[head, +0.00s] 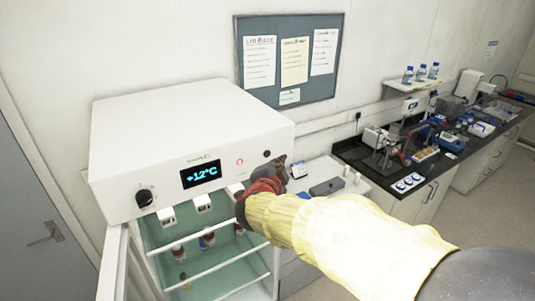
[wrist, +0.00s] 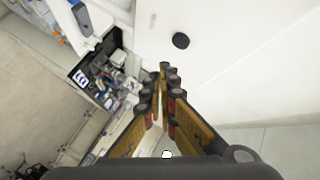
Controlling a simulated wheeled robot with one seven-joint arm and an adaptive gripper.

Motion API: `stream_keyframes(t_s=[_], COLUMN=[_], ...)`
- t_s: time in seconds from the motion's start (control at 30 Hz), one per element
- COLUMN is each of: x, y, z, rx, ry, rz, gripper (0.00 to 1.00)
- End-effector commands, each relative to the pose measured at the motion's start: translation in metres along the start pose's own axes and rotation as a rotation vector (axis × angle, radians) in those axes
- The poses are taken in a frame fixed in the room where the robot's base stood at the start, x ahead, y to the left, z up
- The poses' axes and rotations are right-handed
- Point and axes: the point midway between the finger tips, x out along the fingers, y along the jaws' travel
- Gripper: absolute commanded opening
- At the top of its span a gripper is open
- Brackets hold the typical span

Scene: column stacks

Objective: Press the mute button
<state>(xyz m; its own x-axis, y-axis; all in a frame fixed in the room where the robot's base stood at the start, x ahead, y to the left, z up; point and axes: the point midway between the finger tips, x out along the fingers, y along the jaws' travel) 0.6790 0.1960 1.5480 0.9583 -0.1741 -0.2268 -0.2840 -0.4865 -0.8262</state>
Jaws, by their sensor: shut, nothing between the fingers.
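A white cooling cabinet (head: 190,118) fills the left of the head view. Its front panel has a lit display (head: 201,174) reading +12°C, a small red-lit round light (head: 240,161) and a small black round button (head: 266,153) at the right end. No label on the button is readable. A black disc (wrist: 180,40), which looks like this button, shows on white in the wrist view. My gripper (head: 281,167) is just right of and below the button. In the wrist view, the fingertips (wrist: 164,70) are together and empty, apart from the disc in the picture. Contact with the panel cannot be told.
A black knob (head: 145,198) is at the panel's left. The cabinet door stands open at the lower left, showing shelves with small bottles (head: 208,240). A dark bench (head: 400,172) with lab equipment runs along the right wall. A notice board (head: 289,88) hangs behind.

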Motion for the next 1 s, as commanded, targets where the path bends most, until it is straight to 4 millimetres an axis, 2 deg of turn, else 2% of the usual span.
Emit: stream_keyframes(t_s=[0.3, 1.0], x=[0.016, 0.017], y=[-0.012, -0.013], z=[0.011, 0.012], rx=[0.000, 0.000], ry=[0.000, 0.000], rz=[0.000, 0.000], gripper=[0.00, 0.00])
